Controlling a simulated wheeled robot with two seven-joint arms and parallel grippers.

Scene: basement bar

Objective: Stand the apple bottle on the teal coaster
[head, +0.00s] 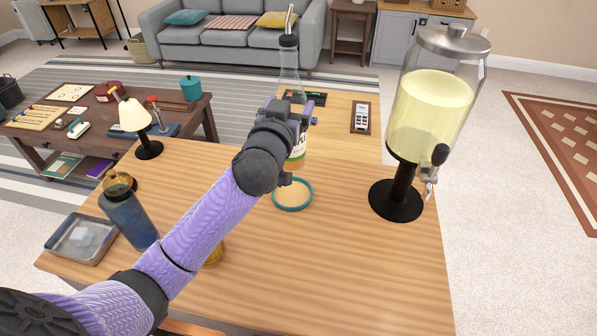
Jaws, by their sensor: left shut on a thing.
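The apple bottle (290,68) is clear glass with a dark stopper and metal pour spout, a partly hidden label and some amber at its lower part. My left gripper (289,112) is shut around its body and hides much of it. The bottle looks upright. The teal coaster (309,201) lies flat on the wooden counter, with a teal rim and tan middle. The right gripper is not in view.
A drink dispenser (432,105) on a black stand is to the right. A small lamp (134,117), a dark blue bottle (128,215) and a metal tray (82,240) stand left. A remote-like item (361,117) lies behind. The counter's front right is clear.

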